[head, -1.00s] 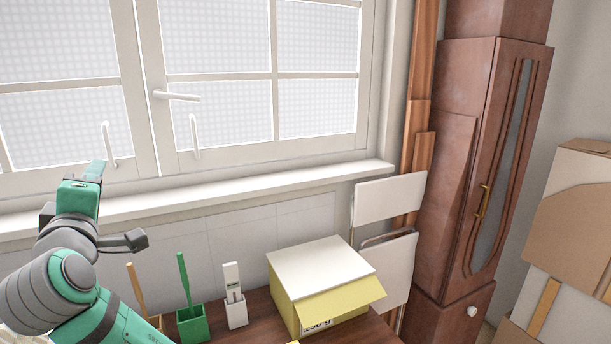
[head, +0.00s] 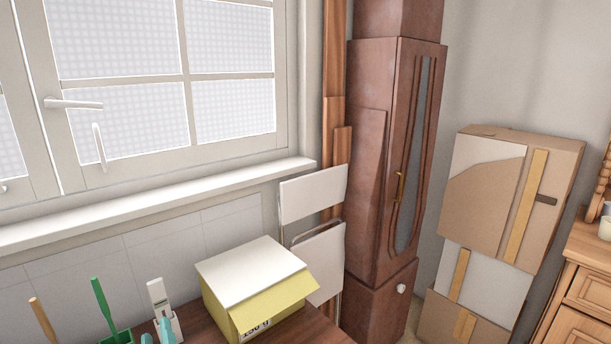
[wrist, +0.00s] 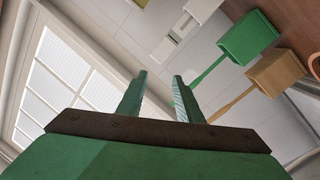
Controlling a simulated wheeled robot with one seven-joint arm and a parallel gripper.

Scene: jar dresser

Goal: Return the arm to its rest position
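My gripper (wrist: 160,85) shows in the wrist view with its two green fingers apart and nothing between them. In the head view only what look like its teal fingertips (head: 157,334) show at the bottom edge, in front of the white holder; the rest of my arm is out of that view. In the wrist view the green holder (wrist: 248,38) and the wooden holder (wrist: 277,75) lie beyond the fingers to the right, tilted in the picture. I cannot tell the exact gap to them.
A yellow box with a white lid (head: 252,285) stands on the brown table (head: 203,325). White folding chairs (head: 313,195) lean beside a tall wooden cabinet (head: 385,150). Cardboard boxes (head: 485,205) are stacked right of it. A wooden dresser (head: 590,260) with a jar is at the right edge.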

